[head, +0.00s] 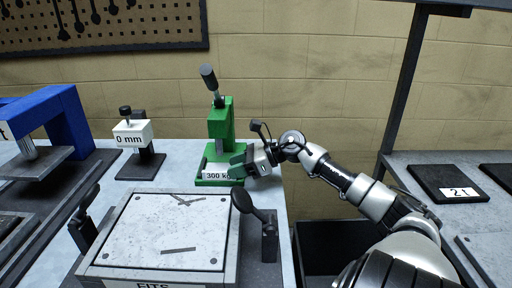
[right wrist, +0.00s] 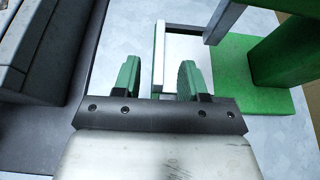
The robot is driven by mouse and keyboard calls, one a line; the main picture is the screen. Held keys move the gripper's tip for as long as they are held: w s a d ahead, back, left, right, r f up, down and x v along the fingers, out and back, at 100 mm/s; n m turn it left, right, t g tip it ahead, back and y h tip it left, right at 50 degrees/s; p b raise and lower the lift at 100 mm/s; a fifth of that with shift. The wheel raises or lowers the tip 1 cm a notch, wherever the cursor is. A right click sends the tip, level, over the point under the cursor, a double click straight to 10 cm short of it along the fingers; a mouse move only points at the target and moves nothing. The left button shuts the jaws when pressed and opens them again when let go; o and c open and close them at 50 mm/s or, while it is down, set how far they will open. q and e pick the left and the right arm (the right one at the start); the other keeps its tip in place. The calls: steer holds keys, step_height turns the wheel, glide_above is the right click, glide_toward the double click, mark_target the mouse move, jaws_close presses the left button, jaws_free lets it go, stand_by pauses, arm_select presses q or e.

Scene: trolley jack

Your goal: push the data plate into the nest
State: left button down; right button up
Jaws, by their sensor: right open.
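The data plate (head: 214,175), a white plate marked "300 kg", is at the front of the green press (head: 221,125). My right gripper (head: 238,168) is at the right end of the plate, by the press base, and hides part of it. In the right wrist view my gripper (right wrist: 160,82) is open, with two green-tipped fingers apart. A pale plate-like part (right wrist: 185,45) with a white edge reaches in between and under the fingertips. I cannot tell whether they touch it. The nest is not clearly distinguishable. My left gripper is not in view.
A grey box fixture (head: 160,240) with dark clamps at both sides stands in front. A white "0 mm" block (head: 133,133) on a stand and a blue frame (head: 65,120) are at the left. A dark open bin (head: 335,245) is below right of the bench.

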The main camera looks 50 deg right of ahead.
steer(key=v, duration=0.7)
steer(key=shift+s+d+r, duration=0.25)
steer(key=shift+s+d, duration=0.1)
steer(key=shift+s, duration=0.1)
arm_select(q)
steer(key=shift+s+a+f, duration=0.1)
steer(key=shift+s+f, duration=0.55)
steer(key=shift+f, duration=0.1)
